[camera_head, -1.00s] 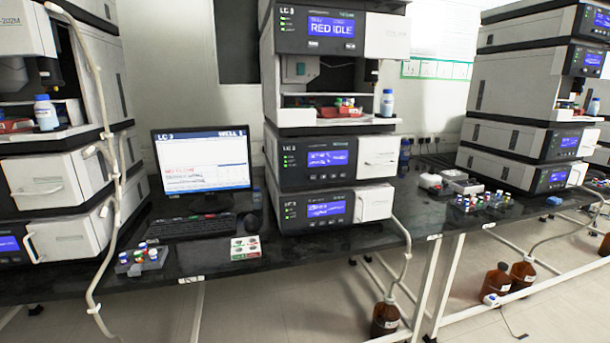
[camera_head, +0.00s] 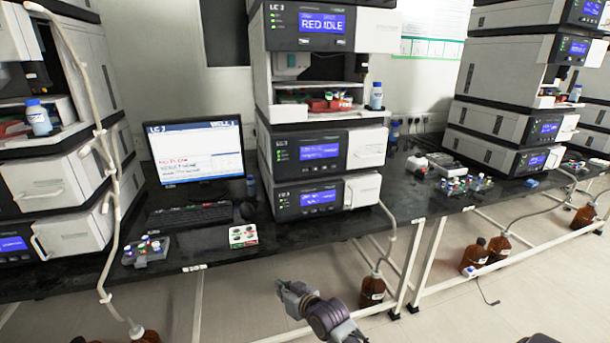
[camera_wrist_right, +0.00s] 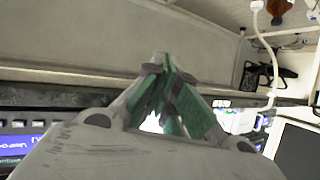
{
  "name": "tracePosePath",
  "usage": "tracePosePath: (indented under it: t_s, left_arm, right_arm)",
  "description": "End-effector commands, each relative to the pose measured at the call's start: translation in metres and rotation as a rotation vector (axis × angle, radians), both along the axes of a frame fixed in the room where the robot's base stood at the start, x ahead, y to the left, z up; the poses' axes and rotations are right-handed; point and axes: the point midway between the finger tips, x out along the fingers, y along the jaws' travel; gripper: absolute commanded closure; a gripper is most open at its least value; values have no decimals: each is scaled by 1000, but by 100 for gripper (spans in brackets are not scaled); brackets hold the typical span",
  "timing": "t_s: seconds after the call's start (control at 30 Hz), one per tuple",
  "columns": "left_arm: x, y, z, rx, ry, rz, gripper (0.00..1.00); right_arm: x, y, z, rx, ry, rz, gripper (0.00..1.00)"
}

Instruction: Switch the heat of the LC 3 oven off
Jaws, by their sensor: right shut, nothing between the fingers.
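The LC 3 stack stands in the middle of the head view. Its top module (camera_head: 310,27) has a blue screen reading "RED IDLE". Two lower modules, the upper one (camera_head: 318,153) and the bottom one (camera_head: 315,198), each have a blue screen, green lights and a white door panel. I cannot read which of them is the oven. My right gripper (camera_head: 284,289) is low in front of the bench, below and apart from the stack. It is shut and empty; its green-padded fingers (camera_wrist_right: 167,72) meet in the right wrist view. My left gripper is not in view.
A monitor (camera_head: 195,152) and keyboard (camera_head: 190,216) stand left of the stack. A vial rack (camera_head: 146,252) and a card (camera_head: 243,236) lie near the bench edge. Brown bottles stand on the floor, one (camera_head: 372,291) near my right arm. Other stacks flank left and right.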

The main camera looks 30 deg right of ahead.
Motion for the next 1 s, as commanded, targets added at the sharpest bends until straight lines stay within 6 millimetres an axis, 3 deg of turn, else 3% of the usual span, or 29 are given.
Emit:
tracePosePath:
  t_s: [0.03,0.5,1.0]
  left_arm:
    - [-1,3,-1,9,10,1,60]
    - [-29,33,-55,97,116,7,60]
    - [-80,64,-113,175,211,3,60]
  right_arm:
    - [8,-7,15,2,-25,-14,100]
    - [64,-74,122,74,-329,-156,100]
    - [78,-127,208,205,-672,-241,100]
